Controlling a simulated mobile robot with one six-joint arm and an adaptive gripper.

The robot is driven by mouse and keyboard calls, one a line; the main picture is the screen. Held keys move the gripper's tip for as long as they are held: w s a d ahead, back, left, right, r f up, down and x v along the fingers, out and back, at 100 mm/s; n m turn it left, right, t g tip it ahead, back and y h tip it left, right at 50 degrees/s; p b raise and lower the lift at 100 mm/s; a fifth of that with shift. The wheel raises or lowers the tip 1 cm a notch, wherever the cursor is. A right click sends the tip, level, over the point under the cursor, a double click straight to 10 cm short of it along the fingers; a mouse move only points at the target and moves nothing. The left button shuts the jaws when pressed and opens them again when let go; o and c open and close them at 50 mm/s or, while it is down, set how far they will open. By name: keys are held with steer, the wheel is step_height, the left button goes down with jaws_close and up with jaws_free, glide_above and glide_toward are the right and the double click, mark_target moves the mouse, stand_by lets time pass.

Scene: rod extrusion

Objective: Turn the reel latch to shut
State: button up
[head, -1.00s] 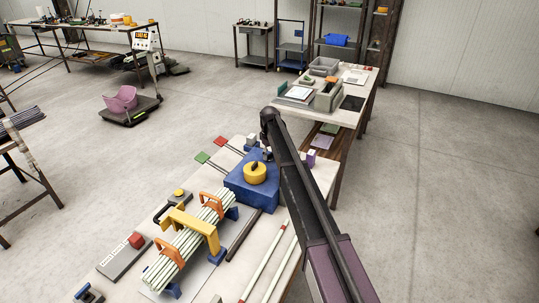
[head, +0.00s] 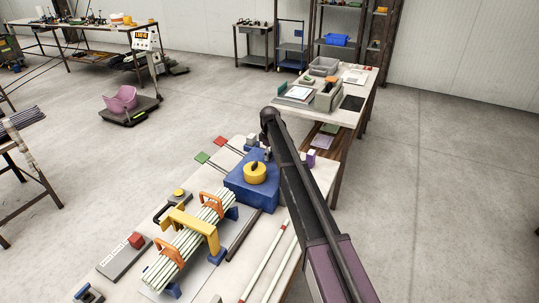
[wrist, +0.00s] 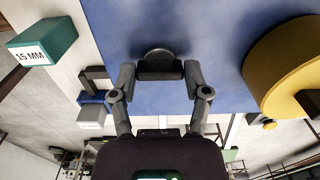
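A blue box (head: 262,196) stands on the near workbench, with a round yellow drum (head: 256,176) on its top. In the wrist view, a dark bar on a grey round base (wrist: 160,53), which looks like the reel latch (wrist: 160,70), sits on the blue surface (wrist: 215,30). The bar lies crosswise in the picture. My gripper (wrist: 160,76) has one fingertip at each end of the bar, with no clear gap, so it appears shut on it. The yellow drum (wrist: 285,60) with its dark handle is to the right, apart from my gripper. In the head view my arm hides most of the latch area.
A green block marked 15 MM (wrist: 42,45) is at the left in the wrist view. A bundle of pale rods (head: 190,245) in orange holders lies left of the blue box. A purple block (head: 311,158) stands right of my arm. A second table (head: 350,95) is behind.

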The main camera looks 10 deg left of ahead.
steer(key=o, duration=0.4)
steer(key=shift+c, duration=0.2)
steer(key=shift+m, duration=0.5)
